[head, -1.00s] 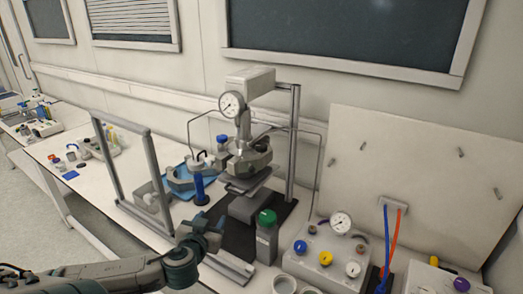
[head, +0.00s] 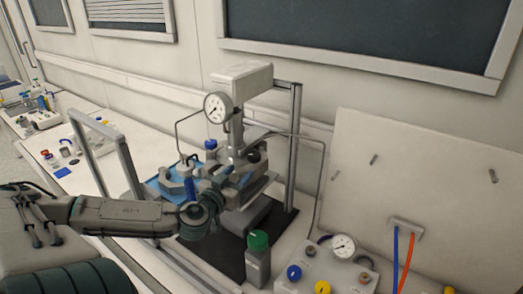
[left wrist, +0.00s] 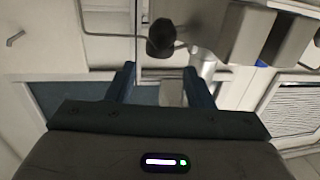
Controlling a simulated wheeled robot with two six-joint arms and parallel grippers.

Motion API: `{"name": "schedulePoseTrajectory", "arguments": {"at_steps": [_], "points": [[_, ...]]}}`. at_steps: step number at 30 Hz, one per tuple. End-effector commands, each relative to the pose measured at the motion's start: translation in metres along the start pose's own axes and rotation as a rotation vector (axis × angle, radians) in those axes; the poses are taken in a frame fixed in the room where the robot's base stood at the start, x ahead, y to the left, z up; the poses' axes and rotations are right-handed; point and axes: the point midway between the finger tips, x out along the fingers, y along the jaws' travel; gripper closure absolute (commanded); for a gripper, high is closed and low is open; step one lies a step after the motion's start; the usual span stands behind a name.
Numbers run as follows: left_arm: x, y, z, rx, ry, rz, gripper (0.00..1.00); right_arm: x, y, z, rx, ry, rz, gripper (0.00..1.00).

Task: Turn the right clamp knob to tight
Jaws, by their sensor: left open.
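The pressure reactor (head: 236,135) stands at the middle of the bench, with a pressure gauge (head: 217,107) on its upper part. A dark round knob (head: 253,156) shows at the right of its clamp area; I cannot tell its setting. My left gripper (head: 228,184) is in front of the reactor's lower body and hides part of it. In the left wrist view, the left gripper (left wrist: 160,77) is open, its two fingers apart with nothing between them. A dark round knob (left wrist: 161,36) shows beyond the fingertips there, apart from them. My right gripper is not in view.
A green-capped bottle (head: 258,260) stands close to the right of my left arm. A control box with coloured knobs (head: 325,275) is at the front right. A grey frame (head: 126,160) stands left of the reactor, and a metal post (head: 292,150) rises behind it.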

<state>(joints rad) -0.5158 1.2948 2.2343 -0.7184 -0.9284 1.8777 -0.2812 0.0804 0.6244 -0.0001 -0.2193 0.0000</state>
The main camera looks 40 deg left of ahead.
Motion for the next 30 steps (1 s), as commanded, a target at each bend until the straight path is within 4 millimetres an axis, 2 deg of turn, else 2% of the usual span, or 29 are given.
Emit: {"name": "schedulePoseTrajectory", "arguments": {"at_steps": [4,9,13,17,23,30], "points": [[0.007,-0.001,0.002,-0.003,0.002,-0.004,0.52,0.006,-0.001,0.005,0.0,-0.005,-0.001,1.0],[0.023,-0.001,0.003,-0.005,0.004,-0.004,0.52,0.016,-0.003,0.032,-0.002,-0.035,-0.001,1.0],[0.036,-0.002,0.001,-0.006,0.003,-0.007,0.52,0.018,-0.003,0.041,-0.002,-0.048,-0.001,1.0],[0.049,-0.001,0.001,-0.008,0.003,-0.006,0.52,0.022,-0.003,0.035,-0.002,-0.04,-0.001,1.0],[0.071,-0.001,-0.002,-0.008,0.002,-0.006,0.52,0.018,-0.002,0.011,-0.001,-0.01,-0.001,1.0],[0.096,-0.001,-0.003,-0.005,0.001,-0.005,0.52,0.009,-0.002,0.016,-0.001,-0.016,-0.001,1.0]]}}
